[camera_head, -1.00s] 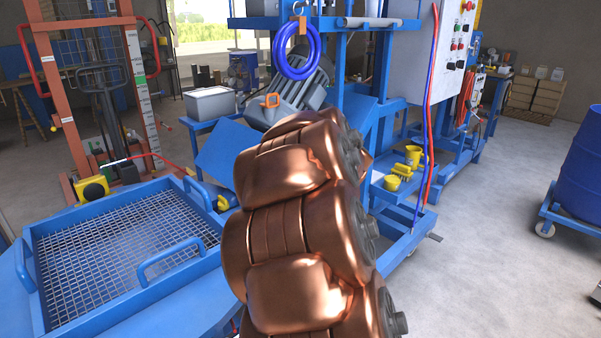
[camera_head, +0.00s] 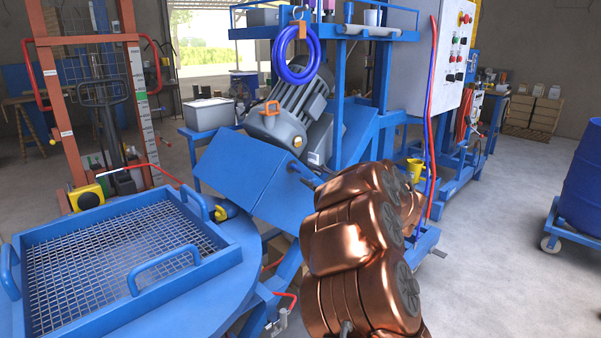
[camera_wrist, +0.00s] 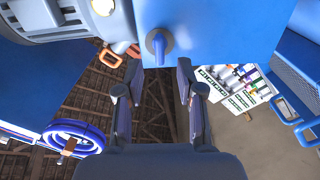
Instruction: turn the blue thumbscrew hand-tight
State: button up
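The blue thumbscrew (camera_wrist: 158,44) stands out from a flat blue housing face (camera_wrist: 200,20) in the wrist view, with its flat wing pointing toward me. My gripper (camera_wrist: 160,78) is open and empty. Its two dark fingers are spread to the left and right, and the thumbscrew lies between their lines, just beyond the tips. I see no contact. In the head view, the blue housing (camera_head: 255,180) sits below the grey motor, and a small dark part shows at its right side. My copper-coloured arm hides most of my gripper there.
The grey motor (camera_head: 290,110) sits above the housing, with an orange ring (camera_head: 265,108) beside it. A coiled blue hose (camera_head: 296,55) hangs above. A mesh-covered blue tray (camera_head: 110,265) is at the lower left. A control cabinet (camera_head: 440,60) stands behind right.

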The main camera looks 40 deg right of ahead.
aim_at(300, 170)
jog(key=shift+w+d, duration=0.1)
jog(key=shift+w, duration=2.45)
jog(key=shift+c, duration=0.2)
grip_shut()
